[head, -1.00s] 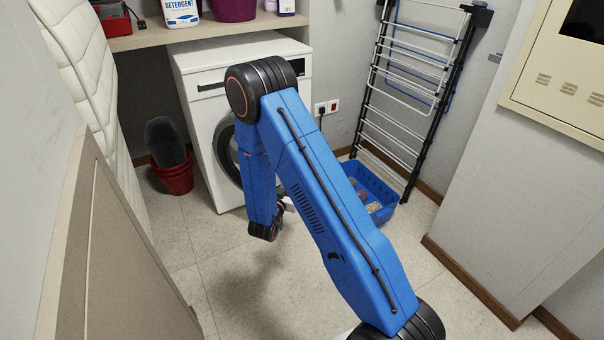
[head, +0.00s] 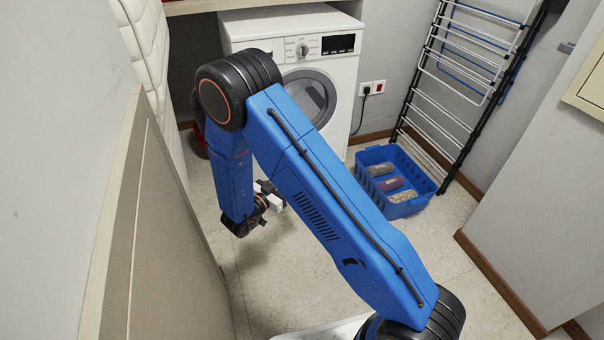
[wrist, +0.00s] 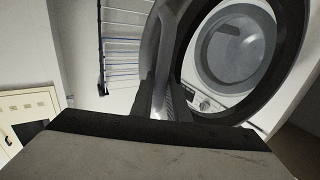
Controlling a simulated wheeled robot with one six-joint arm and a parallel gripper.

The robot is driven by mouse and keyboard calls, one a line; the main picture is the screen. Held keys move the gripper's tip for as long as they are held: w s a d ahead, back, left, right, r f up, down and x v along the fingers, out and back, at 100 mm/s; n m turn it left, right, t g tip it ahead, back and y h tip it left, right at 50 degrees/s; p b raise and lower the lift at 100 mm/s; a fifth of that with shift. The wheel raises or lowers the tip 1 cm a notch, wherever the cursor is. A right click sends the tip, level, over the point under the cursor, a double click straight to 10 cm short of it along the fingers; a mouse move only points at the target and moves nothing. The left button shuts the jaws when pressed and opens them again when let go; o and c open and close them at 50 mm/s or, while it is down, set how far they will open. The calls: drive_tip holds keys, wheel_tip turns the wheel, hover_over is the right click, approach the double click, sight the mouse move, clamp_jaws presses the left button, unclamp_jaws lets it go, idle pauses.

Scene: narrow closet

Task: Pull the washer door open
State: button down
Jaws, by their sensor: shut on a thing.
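The white washer (head: 345,75) stands at the back left in the head view, with a knob and dark display on top. Its round front opening (head: 312,95) shows partly behind my arm. In the wrist view a large dark ring, the washer door (wrist: 178,45), is close to the camera, and the washer front with its knob shows within it, upside down. My gripper (wrist: 165,103) is shut on the door's rim. In the head view my gripper (head: 265,198) is low in front of the washer, and the door is hidden behind my arm.
A blue basket (head: 418,206) with several rolled items stands on the floor right of the washer. A folded drying rack (head: 465,80) leans on the wall behind it. A brown panel (head: 165,235) stands close on the left. Floor is free between my arm and the basket.

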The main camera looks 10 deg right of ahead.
drive_tip(key=shift+a, duration=1.05)
drive_tip(key=shift+r, duration=0.1)
drive_tip(key=c, duration=1.7)
unclamp_jaws()
drive_tip(key=shift+w, duration=0.1)
wheel_tip(320, 180, up, 10)
drive_tip(key=shift+f, duration=0.1)
